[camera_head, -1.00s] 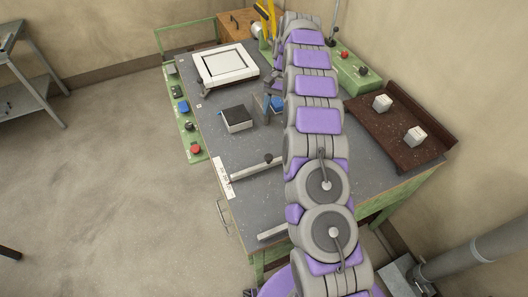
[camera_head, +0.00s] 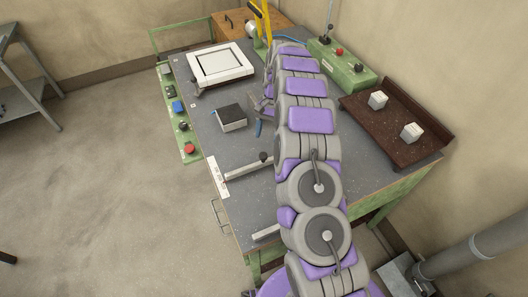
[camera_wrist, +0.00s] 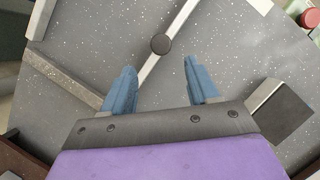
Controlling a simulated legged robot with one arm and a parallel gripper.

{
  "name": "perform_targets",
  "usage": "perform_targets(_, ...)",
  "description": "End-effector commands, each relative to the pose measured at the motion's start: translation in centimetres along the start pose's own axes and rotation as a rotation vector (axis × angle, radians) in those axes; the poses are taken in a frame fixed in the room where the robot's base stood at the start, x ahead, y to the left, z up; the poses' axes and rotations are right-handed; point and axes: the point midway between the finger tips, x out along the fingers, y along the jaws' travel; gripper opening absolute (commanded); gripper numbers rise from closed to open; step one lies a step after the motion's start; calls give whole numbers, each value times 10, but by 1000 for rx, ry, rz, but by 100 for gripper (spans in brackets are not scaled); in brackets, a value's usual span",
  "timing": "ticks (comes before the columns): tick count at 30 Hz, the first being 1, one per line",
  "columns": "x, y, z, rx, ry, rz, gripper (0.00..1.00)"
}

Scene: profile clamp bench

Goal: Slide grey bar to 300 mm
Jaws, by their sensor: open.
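A light grey bar with a black knob (camera_head: 263,157) lies across the bench toward its front, its left end by a white scale strip (camera_head: 217,178). In the wrist view the black knob (camera_wrist: 160,44) shows on the bar, beyond and between the fingertips. My gripper (camera_wrist: 158,68) is open, its two blue fingers apart with nothing between them. One blue finger shows beside my arm in the head view (camera_head: 258,128). The scale's figures are too small to read. My arm hides the bar's right side in the head view.
A black-topped block (camera_head: 231,118) stands behind the bar. A second light bar (camera_head: 266,232) lies at the front edge. A white square frame (camera_head: 220,63), a green button box (camera_head: 341,64) and a brown tray (camera_head: 390,133) with two pale blocks surround the work area.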

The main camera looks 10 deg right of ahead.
Motion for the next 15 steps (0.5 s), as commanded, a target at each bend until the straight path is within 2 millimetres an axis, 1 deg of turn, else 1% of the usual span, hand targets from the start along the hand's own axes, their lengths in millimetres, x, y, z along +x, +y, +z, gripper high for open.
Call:
perform_targets(1, 13, 0, 2, -1, -8, 4, 59)
perform_targets(6, 44, -1, 3, -1, -7, 5, 59)
perform_targets(9, 59, -2, 3, -1, -3, 4, 59)
perform_targets(15, 76, -1, 2, -1, -3, 3, 59)
